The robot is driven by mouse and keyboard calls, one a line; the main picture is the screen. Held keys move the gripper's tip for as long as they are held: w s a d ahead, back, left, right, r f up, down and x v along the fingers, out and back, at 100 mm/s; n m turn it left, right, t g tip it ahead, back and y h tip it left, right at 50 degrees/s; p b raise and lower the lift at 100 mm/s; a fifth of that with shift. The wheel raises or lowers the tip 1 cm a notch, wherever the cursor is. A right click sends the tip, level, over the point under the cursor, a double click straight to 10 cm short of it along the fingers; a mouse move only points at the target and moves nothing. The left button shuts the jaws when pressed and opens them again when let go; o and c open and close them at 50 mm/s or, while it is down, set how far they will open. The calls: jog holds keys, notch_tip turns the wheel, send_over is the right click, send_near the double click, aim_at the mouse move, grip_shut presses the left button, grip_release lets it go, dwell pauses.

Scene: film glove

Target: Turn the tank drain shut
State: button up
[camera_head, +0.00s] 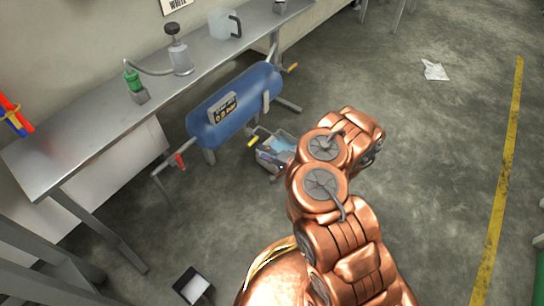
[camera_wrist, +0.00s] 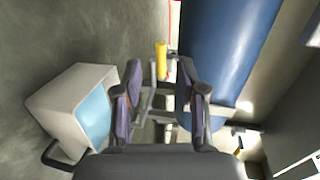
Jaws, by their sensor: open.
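The blue tank (camera_head: 228,112) lies level under the bench; it also fills the upper right of the wrist view (camera_wrist: 225,50). A yellow lever handle (camera_head: 252,142) sits below the tank beside the bucket. In the wrist view a yellow handle (camera_wrist: 161,58) stands upright on a grey pipe, roughly in line with the gap of my gripper (camera_wrist: 162,80). My gripper is open, one finger to each side of that line. I cannot tell whether it touches the handle. In the head view my copper arm reaches toward the tank, and the fingers cannot be made out clearly.
A bucket with blue liquid (camera_wrist: 70,105) stands left of my gripper, close by. A red handle (camera_head: 180,161) and another yellow handle (camera_head: 292,67) are at the tank's ends. The steel bench (camera_head: 110,125) is above. A black-edged box (camera_head: 193,286) and paper (camera_head: 434,70) lie on the floor.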

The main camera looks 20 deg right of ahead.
jog(key=shift+v, duration=1.8)
